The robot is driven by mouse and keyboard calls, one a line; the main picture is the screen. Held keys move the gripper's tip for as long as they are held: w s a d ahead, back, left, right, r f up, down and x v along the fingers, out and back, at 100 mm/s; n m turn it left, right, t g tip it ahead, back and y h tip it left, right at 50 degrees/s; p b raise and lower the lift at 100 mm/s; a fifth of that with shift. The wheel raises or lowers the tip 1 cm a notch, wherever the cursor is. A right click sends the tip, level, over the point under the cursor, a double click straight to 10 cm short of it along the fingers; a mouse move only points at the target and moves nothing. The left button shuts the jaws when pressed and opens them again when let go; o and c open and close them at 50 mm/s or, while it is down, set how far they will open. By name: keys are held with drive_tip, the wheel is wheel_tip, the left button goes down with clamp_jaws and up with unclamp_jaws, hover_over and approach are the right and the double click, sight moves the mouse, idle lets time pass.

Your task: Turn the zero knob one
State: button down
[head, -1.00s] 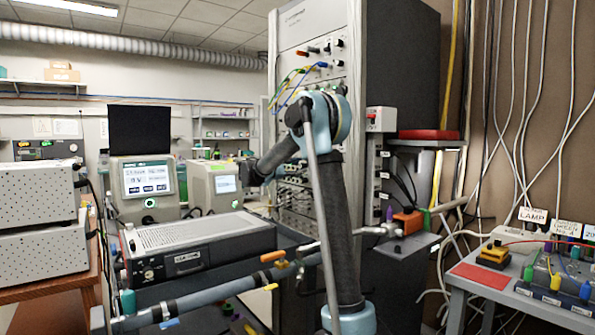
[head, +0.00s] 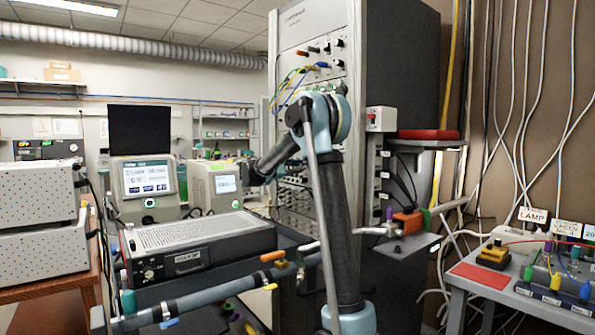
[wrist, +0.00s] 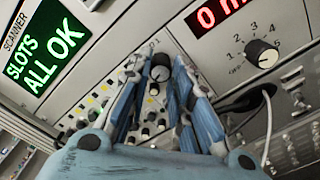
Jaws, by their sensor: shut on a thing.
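In the wrist view a round dark knob (wrist: 160,70) with a grey cap sits on a pale panel, between the fingertips of my gripper (wrist: 160,75). The blue and grey fingers are shut on this knob from both sides. No label on it can be read, so I cannot tell from lettering that it is the zero knob. In the head view my arm bends left in front of the tall rack (head: 390,60), and my gripper's fingertips cannot be made out there.
In the wrist view a numbered dial knob (wrist: 262,53) sits right of my gripper under a red display (wrist: 220,12). A green screen (wrist: 45,45) reads "SLOTS ALL OK". Several small knobs and a cable lie close by. In the head view a bench instrument (head: 195,250) stands left.

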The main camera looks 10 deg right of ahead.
drive_tip(key=c, duration=1.4)
unclamp_jaws()
drive_tip(key=v, duration=1.2)
drive_tip(key=shift+f, duration=0.1)
drive_tip(key=shift+d, duration=0.1)
